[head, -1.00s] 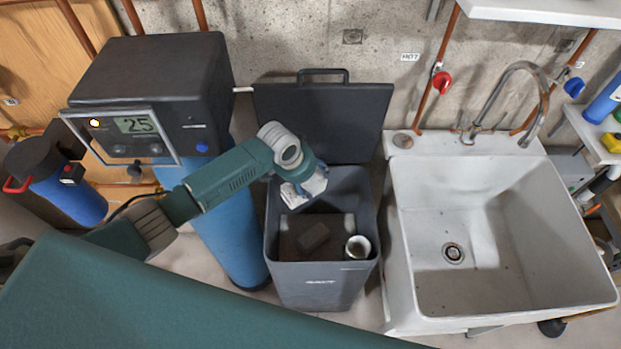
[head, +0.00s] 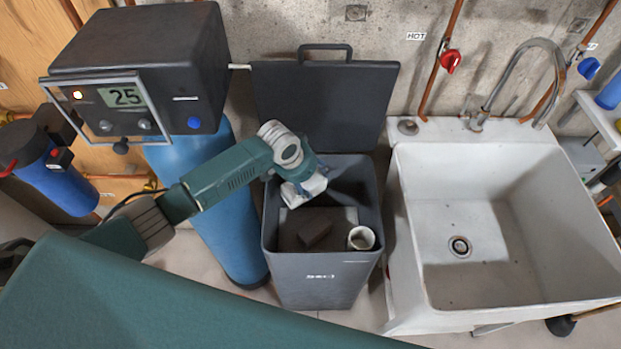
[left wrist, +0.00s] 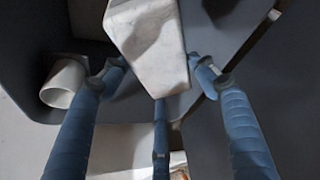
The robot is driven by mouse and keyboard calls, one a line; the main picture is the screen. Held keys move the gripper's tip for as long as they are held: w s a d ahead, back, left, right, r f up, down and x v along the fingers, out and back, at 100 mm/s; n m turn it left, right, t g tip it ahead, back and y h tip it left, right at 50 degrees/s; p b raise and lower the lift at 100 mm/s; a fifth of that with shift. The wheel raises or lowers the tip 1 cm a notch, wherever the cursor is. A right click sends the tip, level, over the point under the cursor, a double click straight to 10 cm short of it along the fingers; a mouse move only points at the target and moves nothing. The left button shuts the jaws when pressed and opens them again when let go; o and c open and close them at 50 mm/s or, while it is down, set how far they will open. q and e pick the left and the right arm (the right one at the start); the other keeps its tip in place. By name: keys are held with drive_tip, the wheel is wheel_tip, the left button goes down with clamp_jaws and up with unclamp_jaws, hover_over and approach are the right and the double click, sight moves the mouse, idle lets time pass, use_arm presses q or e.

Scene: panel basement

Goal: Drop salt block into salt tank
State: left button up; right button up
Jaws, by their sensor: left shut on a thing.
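The salt block (head: 312,186) is a white-grey slab held in my left gripper (head: 302,188), over the mouth of the salt tank (head: 318,262). In the left wrist view, the salt block (left wrist: 148,42) sits between the blue fingers of the left gripper (left wrist: 155,80). The salt tank is a dark grey open bin with its lid (head: 322,108) up against the wall. Inside it are a dark block (head: 315,232) and a white tube (head: 361,238). The tube also shows in the left wrist view (left wrist: 62,84). My right gripper is not in view.
A white sink (head: 490,225) with a curved faucet stands right of the tank. A blue cylinder (head: 215,205) under a dark control head (head: 145,70) reading 25 stands to the left. Copper pipes run up the concrete wall.

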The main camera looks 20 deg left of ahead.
use_arm(q)
drive_tip(key=o, duration=1.9)
drive_tip(key=shift+w+r, duration=0.1)
drive_tip(key=shift+r, duration=0.15)
drive_tip(key=shift+o, duration=0.7)
drive_tip(key=shift+s+f, duration=0.25)
drive_tip(key=shift+s, duration=0.05)
drive_tip(key=v, duration=1.2)
drive_tip(key=shift+r, duration=0.2)
drive_tip(key=shift+w, duration=0.15)
